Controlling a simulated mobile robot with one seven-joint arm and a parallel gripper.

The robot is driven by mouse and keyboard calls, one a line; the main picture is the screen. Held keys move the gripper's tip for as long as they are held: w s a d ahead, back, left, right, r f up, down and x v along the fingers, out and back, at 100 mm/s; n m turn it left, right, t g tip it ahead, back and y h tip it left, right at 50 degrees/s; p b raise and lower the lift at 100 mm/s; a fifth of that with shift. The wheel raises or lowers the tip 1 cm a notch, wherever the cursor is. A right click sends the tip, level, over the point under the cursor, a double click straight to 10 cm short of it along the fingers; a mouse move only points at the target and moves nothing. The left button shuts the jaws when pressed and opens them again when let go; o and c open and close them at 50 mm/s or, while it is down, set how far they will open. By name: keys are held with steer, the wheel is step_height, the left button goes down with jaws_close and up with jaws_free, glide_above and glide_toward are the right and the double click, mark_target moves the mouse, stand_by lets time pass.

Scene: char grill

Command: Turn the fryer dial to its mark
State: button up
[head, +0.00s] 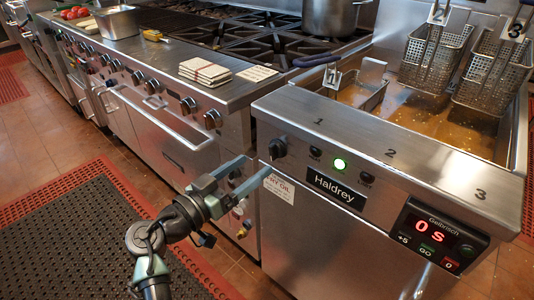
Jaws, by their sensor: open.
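The fryer dial (278,148) is a black knob at the left end of the fryer's steel front panel (395,195). Its pointer and mark are too small to read. My gripper (257,167) is open and empty, its two fingers pointing at the panel just below and left of the dial. The fingers look apart from the dial, though the exact gap cannot be told. A green lit button (340,164) with dark buttons on both sides sits right of the dial.
A timer display (437,235) reading "0 s" is at the panel's right. Fry baskets (435,58) stand over the oil. The range (190,85) with its own knobs adjoins on the left. Rubber mats (85,230) cover part of the floor.

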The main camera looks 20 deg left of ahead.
mark_target(270, 153)
steer(key=x, duration=0.6)
steer(key=shift+w, duration=0.15)
steer(key=shift+c, duration=0.2)
jaws_close()
